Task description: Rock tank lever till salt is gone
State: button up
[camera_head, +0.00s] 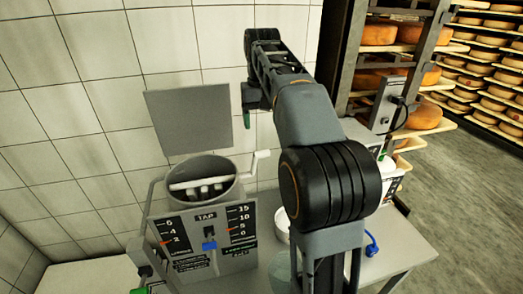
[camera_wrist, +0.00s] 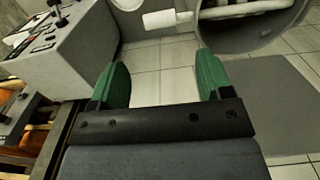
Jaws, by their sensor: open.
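The grey tank (camera_head: 215,235) stands on the table at the left in the head view. Its round opening (camera_head: 200,178) shows white bars inside. A white crank-shaped lever (camera_head: 257,160) sticks out at its right rim. In the wrist view the tank opening (camera_wrist: 255,25) is at the top right, with the white lever handle (camera_wrist: 165,18) beside it. My gripper (camera_head: 247,118) is above and behind the lever in the head view. Its green fingers (camera_wrist: 160,62) are wide apart and empty, with the handle beyond them. I cannot make out any salt.
A flat grey panel (camera_head: 190,118) stands behind the tank. A grey box with a black knob (camera_wrist: 82,55) is at the left in the wrist view. A blue-handled item (camera_head: 371,244) is on the table's right part. Cheese shelves (camera_head: 485,60) stand at the back right.

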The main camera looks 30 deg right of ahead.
notch_tip(320, 180, down, 9)
jog(key=shift+f+b, duration=0.2)
jog(key=shift+b, duration=0.2)
